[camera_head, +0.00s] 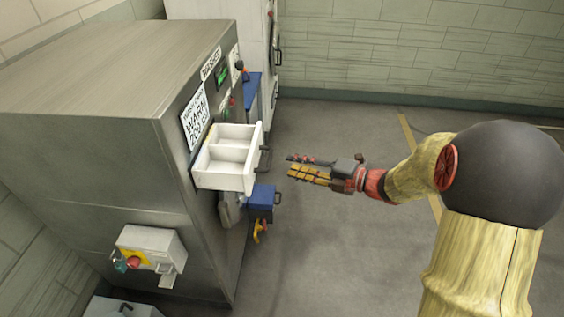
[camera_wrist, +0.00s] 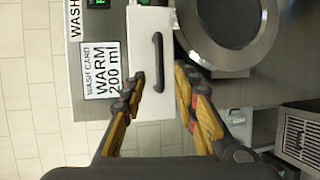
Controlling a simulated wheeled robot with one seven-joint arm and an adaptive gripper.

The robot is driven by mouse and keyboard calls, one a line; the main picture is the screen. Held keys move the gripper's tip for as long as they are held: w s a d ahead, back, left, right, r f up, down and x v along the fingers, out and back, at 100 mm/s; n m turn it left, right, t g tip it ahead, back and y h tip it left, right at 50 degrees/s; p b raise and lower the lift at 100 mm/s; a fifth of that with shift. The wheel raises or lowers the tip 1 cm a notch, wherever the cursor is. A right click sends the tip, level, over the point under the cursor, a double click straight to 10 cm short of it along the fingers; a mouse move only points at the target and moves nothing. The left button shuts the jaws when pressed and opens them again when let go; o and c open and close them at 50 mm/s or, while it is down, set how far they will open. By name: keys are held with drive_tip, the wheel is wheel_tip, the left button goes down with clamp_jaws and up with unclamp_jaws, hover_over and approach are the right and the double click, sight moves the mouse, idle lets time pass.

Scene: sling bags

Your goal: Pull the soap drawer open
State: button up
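The white soap drawer (camera_head: 252,160) sticks out of the front of the grey washer, and its divided, empty-looking inside shows from above. Its dark bar handle (camera_head: 265,158) is on the drawer's front, and the handle also shows in the wrist view (camera_wrist: 158,62). My gripper (camera_head: 290,166) is open and empty, to the right of the handle and apart from it. In the wrist view, my gripper's fingers (camera_wrist: 160,85) are spread on either side of the white drawer front, with the handle between and beyond them.
The grey washer (camera_head: 90,70) carries a wash card sign (camera_head: 195,117) beside the drawer. A round door (camera_wrist: 215,35) is next to the drawer. A blue box (camera_head: 262,202) is below the drawer, and a box with a red knob (camera_head: 133,262) is on the washer's side. The floor around my arm is clear.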

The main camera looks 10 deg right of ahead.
drive_tip(key=shift+v, duration=1.3)
